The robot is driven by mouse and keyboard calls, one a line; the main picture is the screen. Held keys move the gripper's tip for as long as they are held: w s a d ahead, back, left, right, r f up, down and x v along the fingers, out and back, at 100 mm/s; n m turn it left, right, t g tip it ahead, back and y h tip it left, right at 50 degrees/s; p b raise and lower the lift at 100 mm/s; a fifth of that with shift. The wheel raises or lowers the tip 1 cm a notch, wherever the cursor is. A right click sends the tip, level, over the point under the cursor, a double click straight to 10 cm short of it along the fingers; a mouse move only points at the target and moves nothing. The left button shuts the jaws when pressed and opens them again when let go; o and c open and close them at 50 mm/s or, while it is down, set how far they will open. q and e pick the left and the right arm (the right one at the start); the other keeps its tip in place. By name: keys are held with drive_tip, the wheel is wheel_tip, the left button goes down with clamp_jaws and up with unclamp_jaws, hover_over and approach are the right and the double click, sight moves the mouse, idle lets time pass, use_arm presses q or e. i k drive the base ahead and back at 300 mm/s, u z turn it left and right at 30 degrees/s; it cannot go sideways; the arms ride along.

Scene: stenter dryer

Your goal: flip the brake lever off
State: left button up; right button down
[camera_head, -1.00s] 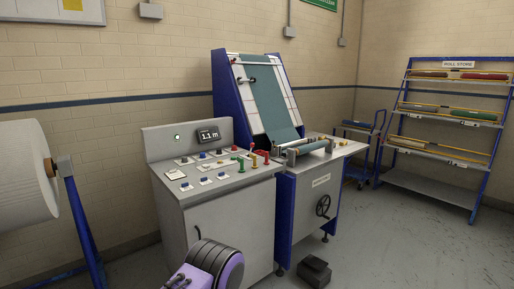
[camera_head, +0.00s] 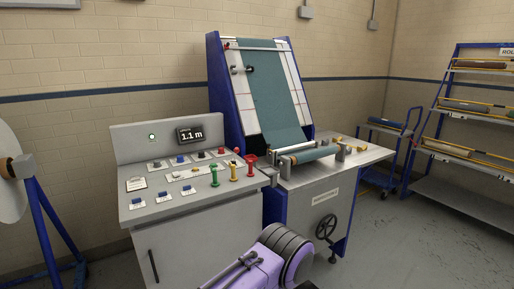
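The control console (camera_head: 205,212) stands left of centre with a sloped grey top. Three upright levers stand near its right side: a green lever (camera_head: 214,175), a yellow lever (camera_head: 234,171) and a red-topped lever (camera_head: 250,164). I cannot read which one is the brake lever. Smaller switches, such as a blue switch (camera_head: 165,197), lie on the panel to their left. A purple and dark link of my own arm shows at the bottom centre, in front of the console's right side. Neither gripper is in view.
A display (camera_head: 190,136) on the console reads 1.1 m. The fabric machine (camera_head: 212,85) with a teal roll (camera_head: 313,157) and handwheel (camera_head: 326,228) adjoins on the right. A blue trolley (camera_head: 388,127) and roll rack (camera_head: 433,125) stand farther right. Open floor lies at right.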

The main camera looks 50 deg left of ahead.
sight(236, 150)
drive_tip(key=u, duration=0.25)
drive_tip(key=i, duration=0.85)
drive_tip(key=u, duration=1.3)
drive_tip(key=i, duration=0.75)
drive_tip(key=u, duration=0.8)
